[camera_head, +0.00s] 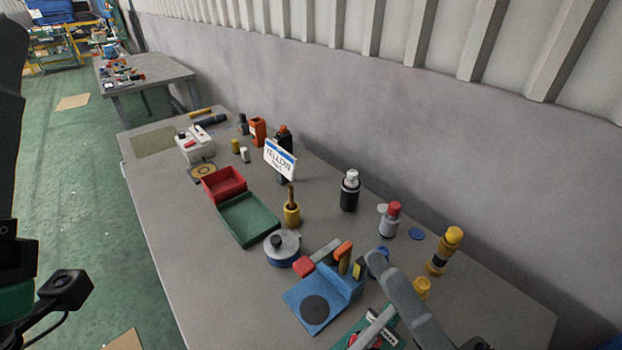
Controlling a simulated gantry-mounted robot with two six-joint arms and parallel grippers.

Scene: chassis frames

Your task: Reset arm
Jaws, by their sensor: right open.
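My right gripper (388,287) reaches in at the bottom right of the head view, its grey fingers apart and empty. It is over the near right part of the grey table (180,270), just right of a blue fixture (300,291) with a dark round pad. Its wrist is cut off by the lower edge. A dark part of my left arm (15,250) stands along the left edge, beside the table. The left fingers are not visible.
Near the right gripper are a green board (352,338), a yellow knob (422,288) and a yellow-capped bottle (445,250). Red (224,184) and green (249,218) trays lie mid-table. The wall borders the far side; the table's left strip is clear.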

